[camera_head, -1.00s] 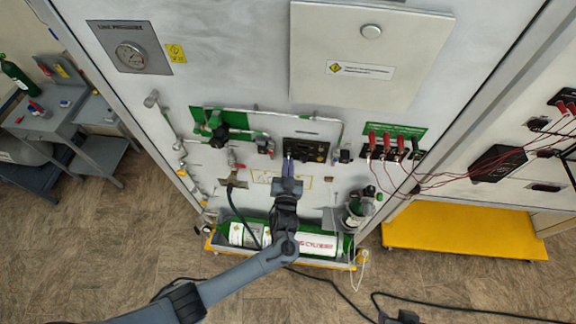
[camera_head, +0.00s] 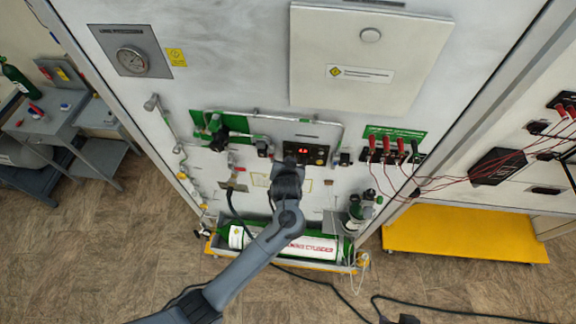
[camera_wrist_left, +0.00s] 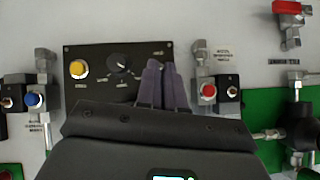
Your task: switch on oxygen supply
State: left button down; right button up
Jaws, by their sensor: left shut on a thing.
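The black control panel (camera_head: 318,150) is on the white wall board, with a lit red readout (camera_head: 301,150) in the head view. In the left wrist view the control panel (camera_wrist_left: 92,54) shows a yellow button (camera_wrist_left: 78,68) and a black knob (camera_wrist_left: 120,64). My left gripper (camera_wrist_left: 161,72) has its purple fingers close together at the panel's right part in that view. They cover what they grip, apparently a small control on the panel. In the head view my arm hides the fingertips. My right gripper is not in view.
A green and white oxygen cylinder (camera_head: 312,247) lies in a tray below. Small valve fittings flank the panel, one with a red button (camera_wrist_left: 208,90). A pressure gauge (camera_head: 131,60) is at the upper left.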

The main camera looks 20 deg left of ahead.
pick_arm(q)
jog(key=shift+w+r+g, duration=0.25)
jog(key=shift+r+g, duration=0.1)
jog(key=shift+g, duration=0.65)
jog(key=shift+h, duration=0.3)
jog(key=c, duration=1.3)
grip_release()
jog(key=shift+o, duration=0.2)
